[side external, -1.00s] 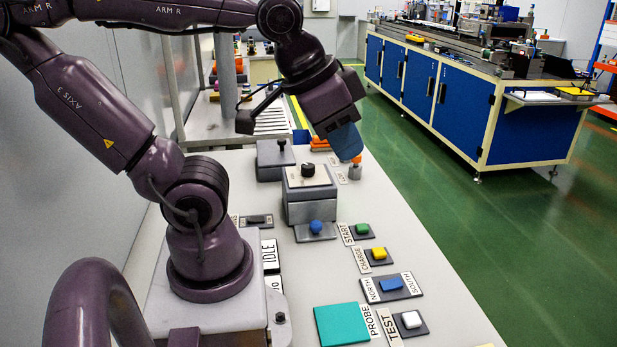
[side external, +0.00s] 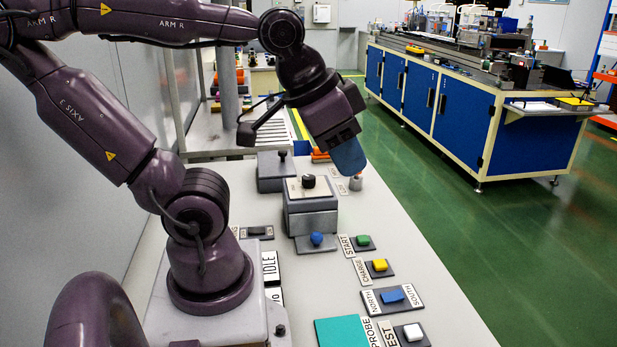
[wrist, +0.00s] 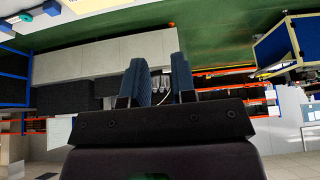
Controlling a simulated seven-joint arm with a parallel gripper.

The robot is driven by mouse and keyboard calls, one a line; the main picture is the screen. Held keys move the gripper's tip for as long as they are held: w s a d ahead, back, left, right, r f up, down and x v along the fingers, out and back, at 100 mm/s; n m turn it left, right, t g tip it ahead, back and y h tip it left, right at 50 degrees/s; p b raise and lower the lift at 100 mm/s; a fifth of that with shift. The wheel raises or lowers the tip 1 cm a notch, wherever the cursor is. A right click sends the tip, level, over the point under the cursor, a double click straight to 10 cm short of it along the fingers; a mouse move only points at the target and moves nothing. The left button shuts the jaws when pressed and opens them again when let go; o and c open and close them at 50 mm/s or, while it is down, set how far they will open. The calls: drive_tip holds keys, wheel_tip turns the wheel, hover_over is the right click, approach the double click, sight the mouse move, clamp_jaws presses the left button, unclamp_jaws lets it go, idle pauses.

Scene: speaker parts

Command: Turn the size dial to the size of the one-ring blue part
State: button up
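A black round knob (side external: 308,181) sits on a pale plate on top of a grey box (side external: 311,218) in the side view. A second dark knob (side external: 282,154) stands on another grey box (side external: 276,180) behind it. I cannot read which is the size dial. My gripper (side external: 350,158) has blue fingers, tilted down, to the right of and beyond the front box. In the wrist view, the two blue fingers (wrist: 160,82) stand apart with no part seen between them. A small grey post (side external: 355,183) is just below the fingertips. I cannot make out a one-ring blue part.
Green (side external: 363,240), yellow (side external: 380,265) and white (side external: 412,331) buttons and a blue switch (side external: 392,295) lie nearer. A teal pad (side external: 342,332) is at the front. Low orange things (side external: 319,155) lie behind.

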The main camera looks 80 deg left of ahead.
drive_tip(key=o, duration=0.7)
drive_tip(key=a+f, duration=0.1)
drive_tip(key=w+a+f+n+g, duration=0.1)
drive_tip(key=a, duration=0.1)
drive_tip(key=shift+w+a+n, duration=0.1)
drive_tip(key=shift+n, duration=0.2)
drive_tip(key=shift+c, duration=0.2)
drive_tip(key=m+g, duration=0.1)
drive_tip(key=g, duration=0.4)
hover_over(309, 177)
wheel_tip(309, 177, down, 8)
wheel_tip(309, 177, down, 13)
drive_tip(key=c, duration=0.9)
